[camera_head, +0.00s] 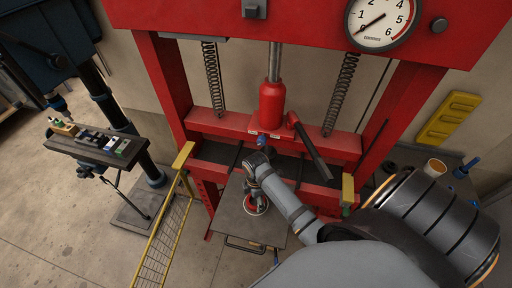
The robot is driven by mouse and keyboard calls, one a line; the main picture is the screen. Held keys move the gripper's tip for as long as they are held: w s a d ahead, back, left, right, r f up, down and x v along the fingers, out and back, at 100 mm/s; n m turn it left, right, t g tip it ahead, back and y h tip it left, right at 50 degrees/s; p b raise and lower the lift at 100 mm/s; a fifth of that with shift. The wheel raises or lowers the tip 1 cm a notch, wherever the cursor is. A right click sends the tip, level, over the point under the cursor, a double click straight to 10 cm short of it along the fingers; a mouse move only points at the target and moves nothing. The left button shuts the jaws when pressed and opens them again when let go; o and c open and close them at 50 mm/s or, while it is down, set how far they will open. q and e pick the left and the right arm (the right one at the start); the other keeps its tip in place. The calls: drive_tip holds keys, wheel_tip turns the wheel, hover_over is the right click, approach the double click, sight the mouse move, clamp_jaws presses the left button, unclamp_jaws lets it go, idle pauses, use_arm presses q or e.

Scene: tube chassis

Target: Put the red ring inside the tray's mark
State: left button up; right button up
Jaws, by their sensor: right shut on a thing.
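My right gripper (257,190) reaches down over the grey tray (238,224) in front of the red press. It is shut on the red ring (250,207), which shows only in part below the fingers. A pale round outline shows around the ring, and it looks like the tray's mark (265,211). The ring appears at or just above the tray's surface; I cannot tell whether it touches. The gripper and arm hide part of the ring and mark. My left gripper is not in view.
The red press (183,95) stands behind the tray, with a red cylinder (271,105) and lever (312,150) above. A yellow mesh guard (168,235) stands left of the tray. Open floor lies at the lower left.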

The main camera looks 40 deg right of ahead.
drive_tip(key=shift+s, duration=0.1)
drive_tip(key=o, duration=0.8)
drive_tip(key=shift+f, duration=0.15)
drive_tip(key=o, duration=0.5)
drive_tip(key=shift+c, duration=0.2)
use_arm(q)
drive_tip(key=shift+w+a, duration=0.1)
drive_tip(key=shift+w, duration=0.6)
